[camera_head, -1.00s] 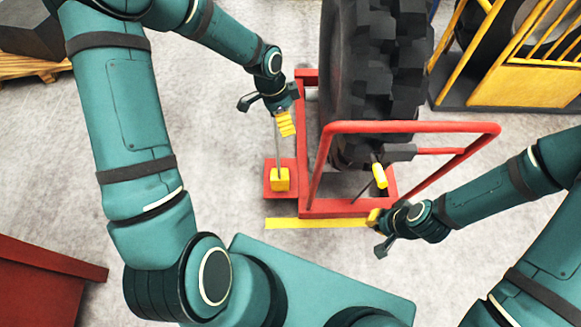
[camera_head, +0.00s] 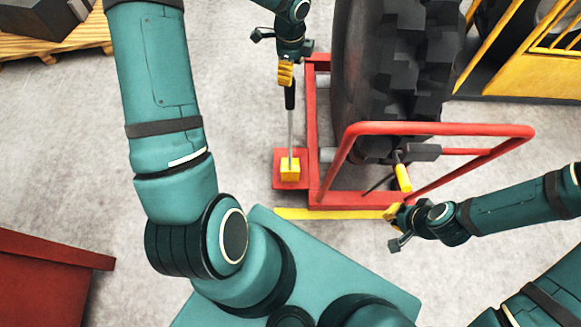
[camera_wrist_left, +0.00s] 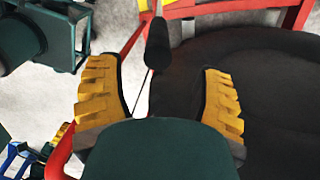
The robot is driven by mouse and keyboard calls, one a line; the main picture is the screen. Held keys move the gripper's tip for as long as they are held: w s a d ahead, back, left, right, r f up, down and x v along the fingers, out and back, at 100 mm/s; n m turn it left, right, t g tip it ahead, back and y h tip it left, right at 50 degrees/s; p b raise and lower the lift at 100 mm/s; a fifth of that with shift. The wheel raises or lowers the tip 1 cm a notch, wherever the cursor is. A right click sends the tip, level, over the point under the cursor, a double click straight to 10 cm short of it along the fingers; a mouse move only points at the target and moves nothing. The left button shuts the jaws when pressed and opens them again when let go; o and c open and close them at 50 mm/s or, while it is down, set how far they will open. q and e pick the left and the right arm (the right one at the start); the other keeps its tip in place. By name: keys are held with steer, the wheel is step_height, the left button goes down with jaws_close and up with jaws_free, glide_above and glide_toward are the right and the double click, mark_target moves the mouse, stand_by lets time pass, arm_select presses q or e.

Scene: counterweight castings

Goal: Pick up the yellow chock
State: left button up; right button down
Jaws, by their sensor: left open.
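The yellow chock (camera_head: 290,169) is a small block on a red plate at the front left of the red wheel trolley. A thin grey rod rises from it to a black grip (camera_head: 290,97). My left gripper (camera_head: 286,74) is at the upper end of this grip. In the left wrist view my left gripper (camera_wrist_left: 161,95) has its yellow fingers wide apart, with the black grip (camera_wrist_left: 157,43) ahead of the gap, apart from both fingers. The chock itself is not clear there. My right gripper (camera_head: 392,213) is by the trolley's front right corner; its jaw gap is unclear.
A large black tyre (camera_head: 390,80) stands on the red trolley (camera_head: 313,130), which has a red tube handle (camera_head: 440,129). A yellow rack (camera_head: 535,70) is at the upper right, a wooden pallet (camera_head: 60,42) at the upper left. Grey floor left of the chock is clear.

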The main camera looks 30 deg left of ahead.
mark_target(289, 89)
arm_select(q)
steer(key=shift+s+a+f+b, duration=0.1)
steer(key=shift+f+b, duration=0.2)
steer(key=shift+f, duration=1.6)
steer(key=shift+s+f+b, duration=0.1)
steer(key=shift+f+b, duration=0.2)
steer(key=shift+f, duration=1.6)
steer(key=shift+r, duration=0.1)
jaws_close()
